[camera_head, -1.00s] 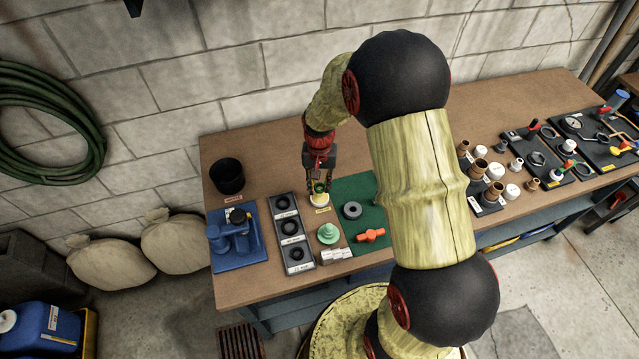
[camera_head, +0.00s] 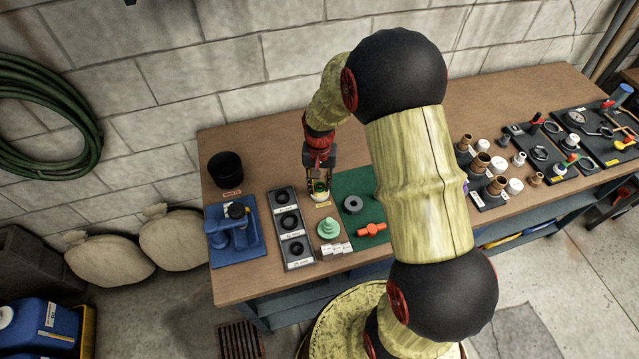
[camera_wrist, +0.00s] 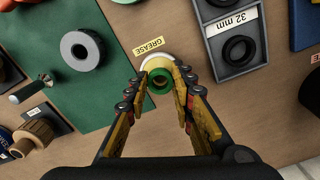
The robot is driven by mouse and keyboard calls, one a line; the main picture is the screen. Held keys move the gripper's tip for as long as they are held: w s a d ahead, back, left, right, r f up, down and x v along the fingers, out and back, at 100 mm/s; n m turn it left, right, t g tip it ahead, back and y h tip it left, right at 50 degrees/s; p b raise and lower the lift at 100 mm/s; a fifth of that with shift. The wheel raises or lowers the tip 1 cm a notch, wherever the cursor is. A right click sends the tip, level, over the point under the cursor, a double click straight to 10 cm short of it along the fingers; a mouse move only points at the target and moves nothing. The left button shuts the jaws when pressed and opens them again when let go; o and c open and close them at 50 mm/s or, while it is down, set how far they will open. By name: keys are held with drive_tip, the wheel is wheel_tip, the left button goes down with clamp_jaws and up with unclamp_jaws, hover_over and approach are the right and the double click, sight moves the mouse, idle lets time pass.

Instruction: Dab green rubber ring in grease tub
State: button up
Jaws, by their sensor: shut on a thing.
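My gripper (camera_wrist: 160,86) is shut on the green rubber ring (camera_wrist: 160,76), which sits between the two fingertips in the wrist view. The ring also shows small in the head view (camera_head: 320,187). The grease tub (camera_wrist: 153,61) is a round, pale tub right under the ring, beside a yellow label reading GREASE (camera_wrist: 149,46). My fingers and the ring hide much of the tub. In the head view the tub (camera_head: 319,197) shows just below the fingertips. I cannot tell whether the ring touches the grease.
A grey tray of black rings (camera_head: 290,225) stands left of the tub, with a blue fixture (camera_head: 235,235) farther left. A green mat (camera_head: 348,185) with a grey ring (camera_head: 353,204) and an orange part (camera_head: 371,230) lies right. A pale green stepped piece (camera_head: 328,228) stands in front.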

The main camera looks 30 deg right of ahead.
drive_tip(key=shift+f, duration=0.35)
idle(1.1)
drive_tip(key=shift+r, duration=0.15)
wheel_tip(320, 180, up, 7)
drive_tip(key=p, duration=0.4)
drive_tip(key=shift+p, duration=0.35)
drive_tip(key=shift+s, duration=0.1)
idle(0.6)
